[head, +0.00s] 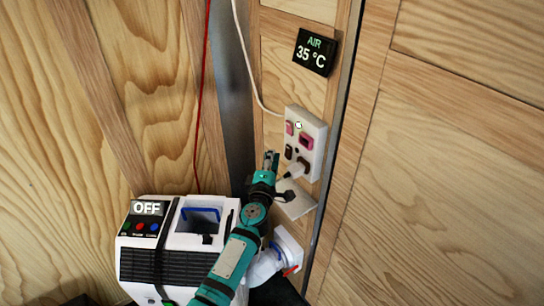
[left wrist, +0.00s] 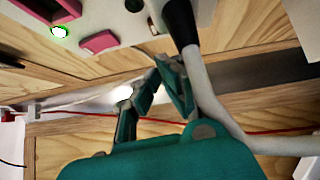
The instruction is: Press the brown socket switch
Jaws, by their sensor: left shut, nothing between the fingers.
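A white socket panel (head: 318,133) is fixed to the wooden wall and carries pink switches, a lit green-white indicator and a plug. The small dark brown switch (head: 289,152) sits at its lower left, just above and right of my left gripper (head: 270,160). My left gripper is shut and empty, apart from the switch as far as I can tell. In the left wrist view the gripper fingers (left wrist: 157,72) are just below the panel's edge. A pink switch (left wrist: 100,42) shows there; a dark piece at the top edge may be the brown switch. My right gripper is not in view.
A black plug (left wrist: 182,22) with a thick white cable passes close beside my left fingers. A white device (head: 185,240) showing OFF stands below left. A display (head: 314,52) reading AIR 35 °C hangs above the panel. The wall at right is clear.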

